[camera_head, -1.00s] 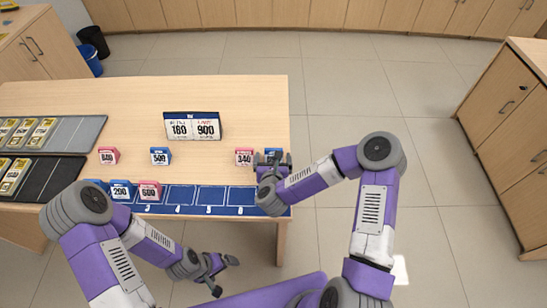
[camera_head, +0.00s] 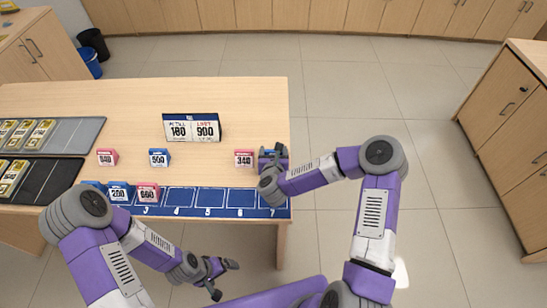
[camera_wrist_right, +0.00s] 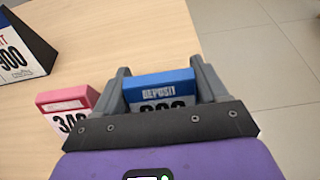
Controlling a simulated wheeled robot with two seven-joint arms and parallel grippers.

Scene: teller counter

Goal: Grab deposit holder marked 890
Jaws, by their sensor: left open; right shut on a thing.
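A blue deposit holder (camera_wrist_right: 160,92) stands between the fingers of my right gripper (camera_wrist_right: 161,80) in the right wrist view. Its front reads "DEPOSIT", and the lower part of its number is hidden by the gripper body, so I cannot read it fully. In the head view, my right gripper (camera_head: 273,154) is shut on this holder at the table's right end and mostly covers it. My left gripper (camera_head: 223,279) is open and empty, in front of the table's near edge.
A pink 340 holder (camera_head: 244,158) stands close left of my right gripper. A blue 500 holder (camera_head: 159,158) and a pink holder (camera_head: 107,158) stand further left. The blue numbered strip (camera_head: 209,197) holds several holders at its left; its right slots are empty. A sign (camera_head: 192,128) stands behind.

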